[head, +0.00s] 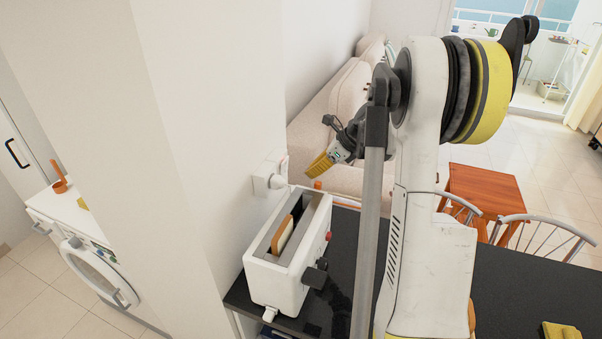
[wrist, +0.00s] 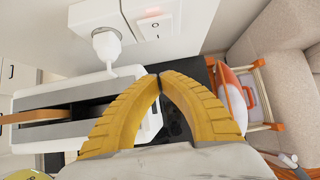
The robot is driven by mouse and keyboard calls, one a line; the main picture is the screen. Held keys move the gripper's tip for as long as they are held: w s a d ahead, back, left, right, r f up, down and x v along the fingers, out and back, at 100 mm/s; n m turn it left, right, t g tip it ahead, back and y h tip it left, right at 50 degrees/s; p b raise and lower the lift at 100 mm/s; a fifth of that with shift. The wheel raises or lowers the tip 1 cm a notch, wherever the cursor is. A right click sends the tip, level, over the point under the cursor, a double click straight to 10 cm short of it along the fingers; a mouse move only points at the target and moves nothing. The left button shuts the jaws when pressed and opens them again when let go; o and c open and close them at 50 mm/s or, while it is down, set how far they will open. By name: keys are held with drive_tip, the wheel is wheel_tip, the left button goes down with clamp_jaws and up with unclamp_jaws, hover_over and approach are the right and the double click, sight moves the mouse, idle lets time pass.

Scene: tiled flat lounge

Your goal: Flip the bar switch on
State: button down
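In the head view the wall unit (head: 266,180) shows on the wall behind the toaster; the rocker's tilt is too small to tell. My gripper (head: 318,164) is to the right of the unit, apart from it. In the wrist view the yellow fingers of my gripper (wrist: 159,80) meet at the tips with nothing between them.
A white toaster (head: 264,282) with a bread slice (head: 283,236) stands below the switch on a black counter (head: 510,290). A cable runs from the plug. A beige sofa (head: 336,100) lies behind. An orange-topped stool (head: 484,190) and metal chairs stand to the right.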

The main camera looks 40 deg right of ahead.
drive_tip(key=v, duration=0.3)
drive_tip(key=p+v, duration=0.1)
drive_tip(key=v, duration=0.1)
drive_tip(key=shift+s+d, duration=0.3)
drive_tip(key=shift+s, duration=0.2)
